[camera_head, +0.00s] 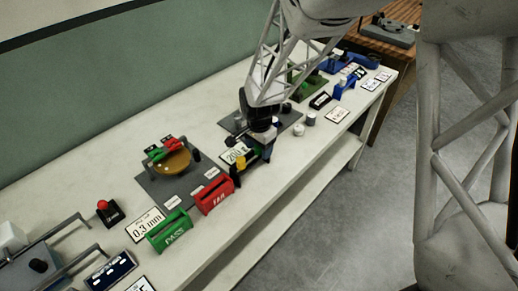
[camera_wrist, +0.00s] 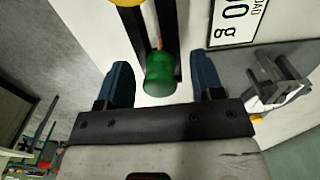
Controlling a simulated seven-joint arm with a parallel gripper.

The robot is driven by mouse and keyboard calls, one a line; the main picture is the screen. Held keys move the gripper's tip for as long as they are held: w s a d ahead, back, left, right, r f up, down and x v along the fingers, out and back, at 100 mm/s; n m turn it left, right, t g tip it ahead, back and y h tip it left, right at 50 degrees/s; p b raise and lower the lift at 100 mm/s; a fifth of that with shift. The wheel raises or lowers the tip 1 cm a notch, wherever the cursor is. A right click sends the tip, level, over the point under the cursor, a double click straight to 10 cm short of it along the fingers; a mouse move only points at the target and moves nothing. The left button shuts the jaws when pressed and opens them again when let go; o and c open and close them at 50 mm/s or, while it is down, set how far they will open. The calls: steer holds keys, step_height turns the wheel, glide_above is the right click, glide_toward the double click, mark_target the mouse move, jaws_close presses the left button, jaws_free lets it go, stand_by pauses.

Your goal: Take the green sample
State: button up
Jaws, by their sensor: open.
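A green, rounded cylinder-like piece (camera_wrist: 160,76), which looks like the green sample, shows in the wrist view at the end of a thin copper-coloured rod between two black rails (camera_wrist: 135,30). My gripper (camera_wrist: 163,80) is open, with one blue finger on each side of the green piece and a visible gap to both. I cannot tell the depth between them. In the head view my gripper (camera_head: 264,150) is low over the bench near a yellow and black holder (camera_head: 241,165). The green piece is hidden there.
On the white bench (camera_head: 225,245), a red bin (camera_head: 215,195) and a green PASS bin (camera_head: 170,232) stand left of my gripper. Small cylinders (camera_head: 299,130) and a label card (camera_head: 337,115) are to the right.

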steer(key=c, duration=1)
steer(key=shift+r, duration=0.15)
steer(key=shift+r, duration=4.9)
